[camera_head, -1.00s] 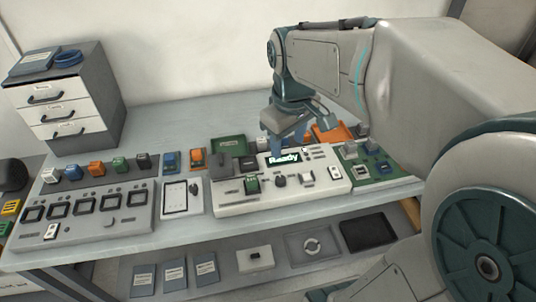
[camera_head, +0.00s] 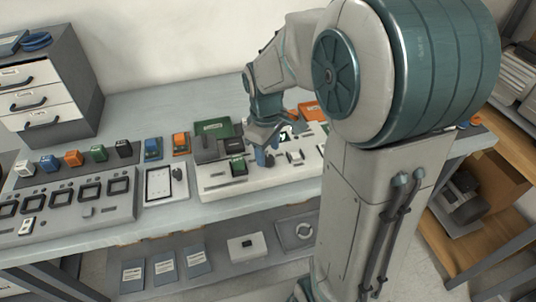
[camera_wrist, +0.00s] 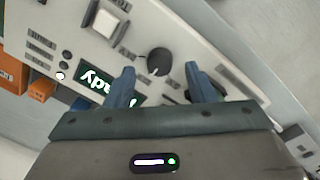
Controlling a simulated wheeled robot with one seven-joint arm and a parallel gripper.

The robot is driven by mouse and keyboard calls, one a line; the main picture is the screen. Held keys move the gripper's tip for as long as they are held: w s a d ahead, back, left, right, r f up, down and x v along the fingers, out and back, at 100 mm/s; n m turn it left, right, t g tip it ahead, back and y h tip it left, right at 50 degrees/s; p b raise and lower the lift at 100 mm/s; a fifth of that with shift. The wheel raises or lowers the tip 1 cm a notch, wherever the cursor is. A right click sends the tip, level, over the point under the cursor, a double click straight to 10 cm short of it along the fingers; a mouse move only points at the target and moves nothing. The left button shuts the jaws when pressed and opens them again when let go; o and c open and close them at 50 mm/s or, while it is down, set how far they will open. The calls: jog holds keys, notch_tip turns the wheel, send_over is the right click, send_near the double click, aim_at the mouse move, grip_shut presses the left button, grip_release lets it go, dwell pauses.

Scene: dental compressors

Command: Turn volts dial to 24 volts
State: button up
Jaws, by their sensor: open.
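A round dark dial (camera_wrist: 159,62) sits on the console face, just beyond and between my fingertips in the wrist view. No volts label is readable, so I cannot tell its setting. My gripper (camera_wrist: 158,75) is open, with blue fingers apart and nothing between them. In the head view my gripper (camera_head: 265,157) is over the console's front, and it hides the dial there.
A green block (camera_head: 238,167) sits in the console left of my gripper. A white square button (camera_wrist: 108,24) and small switches surround the dial. A panel with several black square frames (camera_head: 75,203) lies left. A drawer cabinet (camera_head: 45,90) stands at the back left.

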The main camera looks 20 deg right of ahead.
aim_at(268, 160)
jog(key=shift+f, duration=1.15)
jog(key=c, duration=1)
jog(key=shift+m, duration=0.3)
jog(key=m, duration=0.5)
jog(key=shift+w+b, duration=0.1)
jog(key=shift+b, duration=0.2)
jog(key=m, duration=0.6)
jog(key=shift+g, duration=0.3)
jog(key=shift+m, duration=0.3)
